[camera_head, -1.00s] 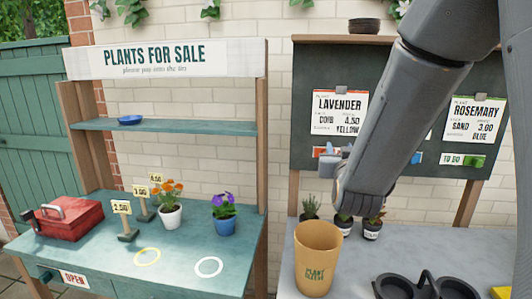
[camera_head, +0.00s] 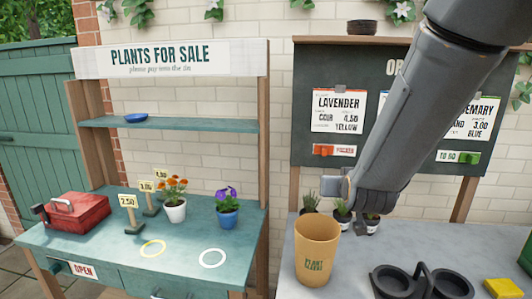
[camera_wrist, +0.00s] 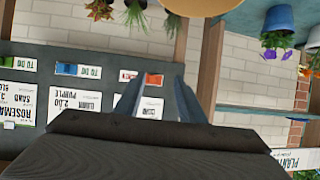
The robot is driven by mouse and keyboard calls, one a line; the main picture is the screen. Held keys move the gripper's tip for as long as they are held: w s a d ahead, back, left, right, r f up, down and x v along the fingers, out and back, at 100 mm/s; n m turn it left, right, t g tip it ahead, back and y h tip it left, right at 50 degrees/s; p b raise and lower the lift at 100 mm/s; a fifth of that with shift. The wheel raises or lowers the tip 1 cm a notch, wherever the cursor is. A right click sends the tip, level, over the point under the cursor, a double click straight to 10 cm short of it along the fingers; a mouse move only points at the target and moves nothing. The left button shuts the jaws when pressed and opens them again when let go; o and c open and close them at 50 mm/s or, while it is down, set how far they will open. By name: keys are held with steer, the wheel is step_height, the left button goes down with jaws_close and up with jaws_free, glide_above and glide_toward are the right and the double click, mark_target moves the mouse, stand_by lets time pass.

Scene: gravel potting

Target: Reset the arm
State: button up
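My gripper (camera_head: 338,187) is in the head view, at the lower end of my arm, in front of the order board and above the small potted plants. In the wrist view, its two fingers (camera_wrist: 158,98) stand apart with nothing between them. The order board (camera_head: 305,165) holds a LAVENDER card (camera_head: 338,111) with a red slider (camera_head: 322,150) below it, showing PACKED. A ROSEMARY card (camera_head: 476,118) is partly hidden by my arm; the green slider (camera_head: 470,158) below it shows TO DO.
A tan pot (camera_head: 316,252) stands on the grey bench, with small potted plants (camera_head: 343,213) behind it. A black carrier (camera_head: 420,284) and a yellow item (camera_head: 504,288) lie to the right. The teal sale table (camera_head: 110,240) holds a red box (camera_head: 75,211) and two flowerpots (camera_head: 227,217).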

steer(key=s+f+n+g+y, duration=0.1)
steer(key=s+f+g, duration=0.45)
steer(key=s, duration=0.55)
steer(key=s+f+g, duration=0.5)
steer(key=s+f, duration=0.1)
steer(key=s, duration=0.5)
step_height(320, 180, down, 11)
steer(key=g+b, duration=0.2)
steer(key=b, duration=0.8)
steer(key=shift+s+a, duration=0.15)
steer(key=shift+s, duration=0.25)
steer(key=shift+r, duration=0.15)
